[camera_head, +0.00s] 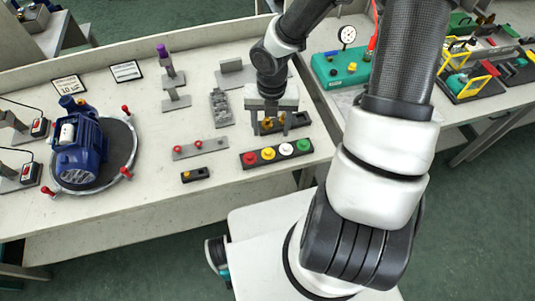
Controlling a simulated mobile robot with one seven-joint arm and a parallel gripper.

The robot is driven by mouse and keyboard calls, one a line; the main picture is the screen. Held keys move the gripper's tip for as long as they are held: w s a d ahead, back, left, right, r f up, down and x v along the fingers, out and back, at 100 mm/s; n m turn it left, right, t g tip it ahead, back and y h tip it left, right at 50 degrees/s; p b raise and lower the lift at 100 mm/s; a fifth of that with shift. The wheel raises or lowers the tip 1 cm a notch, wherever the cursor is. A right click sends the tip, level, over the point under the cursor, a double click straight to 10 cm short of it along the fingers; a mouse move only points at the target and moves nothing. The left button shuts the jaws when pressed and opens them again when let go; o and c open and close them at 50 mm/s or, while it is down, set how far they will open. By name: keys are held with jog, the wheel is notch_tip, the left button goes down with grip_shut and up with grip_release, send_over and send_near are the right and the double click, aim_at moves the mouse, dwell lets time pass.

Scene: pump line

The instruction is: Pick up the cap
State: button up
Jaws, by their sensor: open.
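My gripper (269,128) points down over the right part of the workbench, with its two fingers spread apart. A small orange-yellow cap (267,123) shows between the fingers, by a dark block (297,120) that the gripper partly hides. I cannot tell whether the fingers touch it. Just in front, a dark rack (244,165) bears a red cap (249,158), a yellow cap (268,154), a white cap (286,149) and a green cap (303,145) in a row. Which of these the task means is not shown.
A grey strip with red knobs (201,147) and a small black block (195,174) lie left of the rack. A grey tray (221,108) lies behind. A blue pump (79,150) sits on a round plate at left. A teal gauge box (341,67) stands right.

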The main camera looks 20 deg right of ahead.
jog(key=b, duration=0.1)
send_over(268, 152)
jog(key=f, duration=0.3)
jog(key=d+f, duration=0.1)
jog(key=f, duration=0.1)
jog(key=shift+w, duration=0.2)
jog(key=f, duration=0.1)
jog(key=f+b, duration=0.1)
jog(key=f, duration=0.1)
jog(key=f+b, duration=0.1)
jog(key=f, duration=0.1)
jog(key=shift+a+f, duration=0.2)
jog(key=shift+a, duration=0.2)
jog(key=shift+s, duration=0.1)
jog(key=shift+c, duration=0.4)
jog(key=c, duration=1)
